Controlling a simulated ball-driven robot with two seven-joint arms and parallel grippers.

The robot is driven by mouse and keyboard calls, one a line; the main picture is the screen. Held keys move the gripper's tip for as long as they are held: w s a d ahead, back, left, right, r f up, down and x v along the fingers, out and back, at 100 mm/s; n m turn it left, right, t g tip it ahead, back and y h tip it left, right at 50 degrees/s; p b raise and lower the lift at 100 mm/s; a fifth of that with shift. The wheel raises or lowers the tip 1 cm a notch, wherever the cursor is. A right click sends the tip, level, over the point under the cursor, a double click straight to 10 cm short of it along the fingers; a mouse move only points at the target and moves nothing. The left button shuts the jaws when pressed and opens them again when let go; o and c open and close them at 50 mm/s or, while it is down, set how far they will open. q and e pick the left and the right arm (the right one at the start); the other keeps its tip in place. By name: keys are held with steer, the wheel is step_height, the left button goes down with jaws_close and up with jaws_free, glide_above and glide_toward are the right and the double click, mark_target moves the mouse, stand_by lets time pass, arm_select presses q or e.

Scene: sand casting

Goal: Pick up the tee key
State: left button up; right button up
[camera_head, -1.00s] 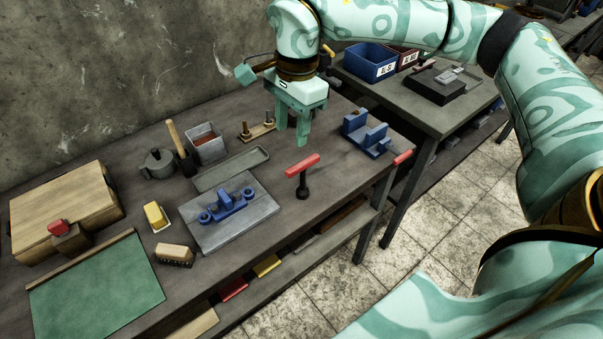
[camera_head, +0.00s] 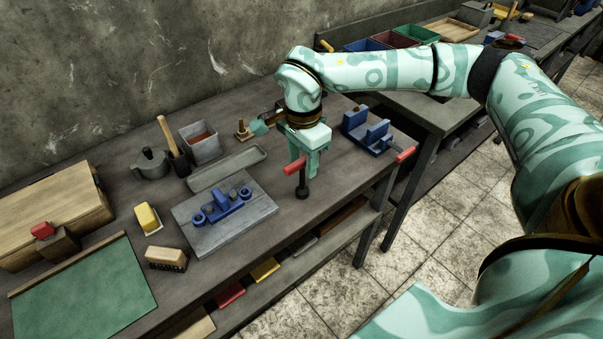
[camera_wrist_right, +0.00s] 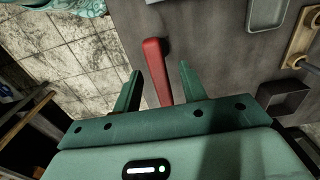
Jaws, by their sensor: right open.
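The tee key (camera_head: 302,185) stands upright on the workbench near its front edge, with a red crossbar on a dark stem. My right gripper (camera_head: 306,170) is directly over it, pointing down, and partly hides the crossbar. In the right wrist view, the red bar (camera_wrist_right: 152,58) of the tee key runs lengthwise between the two spread fingers (camera_wrist_right: 160,70). A gap shows on each side of the bar. The dark stem is mostly hidden there. My left gripper is not in view.
A blue vise (camera_head: 368,133) with a red handle stands right of the tee key. A grey board (camera_head: 240,232) with a blue part lies to the left. A shallow grey tray (camera_head: 227,168) is behind it. The bench's front edge is close.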

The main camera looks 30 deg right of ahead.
mark_target(302, 178)
step_height(302, 178, down, 3)
steer(key=shift+w+r, duration=0.1)
steer(key=shift+r, duration=0.15)
jaws_close()
